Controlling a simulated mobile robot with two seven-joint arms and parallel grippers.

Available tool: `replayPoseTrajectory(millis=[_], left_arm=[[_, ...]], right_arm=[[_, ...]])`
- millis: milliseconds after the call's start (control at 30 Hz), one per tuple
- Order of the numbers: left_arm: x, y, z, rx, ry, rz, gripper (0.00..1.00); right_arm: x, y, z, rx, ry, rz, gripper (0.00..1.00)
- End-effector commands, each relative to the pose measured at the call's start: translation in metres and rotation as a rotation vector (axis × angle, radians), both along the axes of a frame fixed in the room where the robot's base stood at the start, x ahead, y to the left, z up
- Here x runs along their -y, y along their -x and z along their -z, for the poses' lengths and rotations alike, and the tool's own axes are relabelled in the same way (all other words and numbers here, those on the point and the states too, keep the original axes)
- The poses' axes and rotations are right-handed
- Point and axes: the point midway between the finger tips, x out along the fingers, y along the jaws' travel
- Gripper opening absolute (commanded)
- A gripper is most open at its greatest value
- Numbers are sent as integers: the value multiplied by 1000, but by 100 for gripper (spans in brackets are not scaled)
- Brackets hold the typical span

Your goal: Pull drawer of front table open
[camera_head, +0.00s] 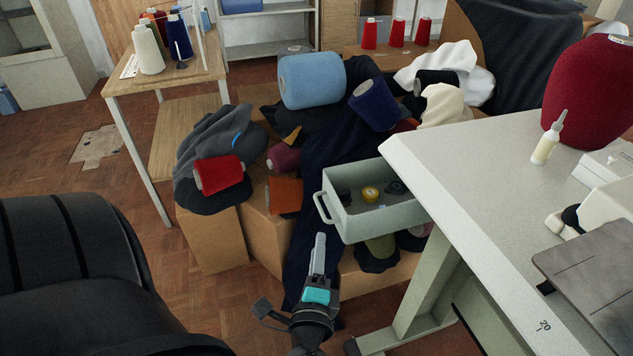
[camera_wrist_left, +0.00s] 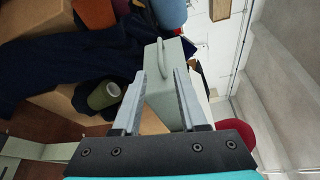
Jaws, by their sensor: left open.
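The drawer (camera_head: 388,218) of the front table (camera_head: 480,190) stands out from under the tabletop's left side, its inside showing. It is light grey-green with a bar handle (camera_head: 321,208) on its left-facing front. Small items, one a yellow round thing (camera_head: 370,193), lie in it. My left gripper (camera_head: 319,246) is open and empty, just below the handle in the head view. In the left wrist view the drawer (camera_wrist_left: 163,100) and its handle (camera_wrist_left: 162,56) appear between and beyond the spread fingers (camera_wrist_left: 158,85); no contact is visible. My right gripper is not in view.
Cardboard boxes (camera_head: 212,240) heaped with dark cloth and yarn cones, including a blue cone (camera_head: 312,80), stand behind and below the drawer. A red cone (camera_head: 590,90) and a small bottle (camera_head: 548,138) stand on the table.

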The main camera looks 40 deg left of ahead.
Motion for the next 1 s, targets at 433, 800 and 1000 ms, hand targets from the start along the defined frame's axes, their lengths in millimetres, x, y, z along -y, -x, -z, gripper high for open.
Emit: replayPoseTrajectory(millis=[433, 800, 1000], left_arm=[[20, 26, -3, 2, -1, -1, 42], [20, 25, -3, 1, -1, -1, 42], [21, 25, 15, -44, 41, 11, 42]], right_arm=[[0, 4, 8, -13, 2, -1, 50], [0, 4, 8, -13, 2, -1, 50], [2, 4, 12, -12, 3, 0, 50]])
